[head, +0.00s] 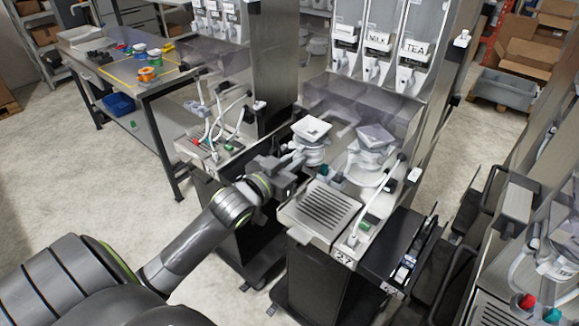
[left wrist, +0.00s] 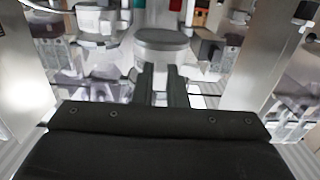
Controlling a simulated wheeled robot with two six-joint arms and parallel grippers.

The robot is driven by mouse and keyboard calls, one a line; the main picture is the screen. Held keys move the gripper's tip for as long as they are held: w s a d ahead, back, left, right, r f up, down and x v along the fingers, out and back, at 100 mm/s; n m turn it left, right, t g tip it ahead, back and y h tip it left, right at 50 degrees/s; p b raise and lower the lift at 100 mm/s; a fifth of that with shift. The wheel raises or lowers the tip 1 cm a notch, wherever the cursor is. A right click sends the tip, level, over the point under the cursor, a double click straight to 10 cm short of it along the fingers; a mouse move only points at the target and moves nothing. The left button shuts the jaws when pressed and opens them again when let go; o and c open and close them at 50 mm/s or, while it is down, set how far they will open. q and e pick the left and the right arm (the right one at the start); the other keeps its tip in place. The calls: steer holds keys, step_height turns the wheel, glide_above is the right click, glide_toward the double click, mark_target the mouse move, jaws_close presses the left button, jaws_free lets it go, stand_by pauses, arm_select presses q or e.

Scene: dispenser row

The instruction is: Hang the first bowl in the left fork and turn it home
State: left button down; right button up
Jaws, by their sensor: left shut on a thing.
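My left gripper (head: 290,168) reaches into the front of the dispenser machine (head: 345,110) and is shut on a white bowl (head: 313,155) at the left of its bay. A pale square piece (head: 312,128) shows just above this bowl. In the left wrist view, the fingers (left wrist: 160,80) point at a rounded white body with a grey top (left wrist: 163,42), the bowl. A second bowl (head: 370,160) stands to the right, under another square piece (head: 375,136). The left fork is not clearly visible, so I cannot tell whether the bowl is seated. My right gripper is not in view.
A slotted drip tray (head: 325,208) lies below the bowls at the machine's front. Labelled canisters (head: 378,45) are above. A neighbouring machine (head: 222,100) with hoses stands to the left, and a black unit (head: 400,245) at the lower right. Open floor (head: 100,190) lies left.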

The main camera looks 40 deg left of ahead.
mark_target(305, 152)
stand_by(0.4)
arm_select(q)
steer(key=shift+p, duration=0.3)
steer(key=shift+w+d, duration=0.15)
steer(key=shift+w, duration=1.35)
steer(key=shift+w+b, duration=0.3)
steer(key=shift+w, duration=0.2)
steer(key=shift+w, duration=0.1)
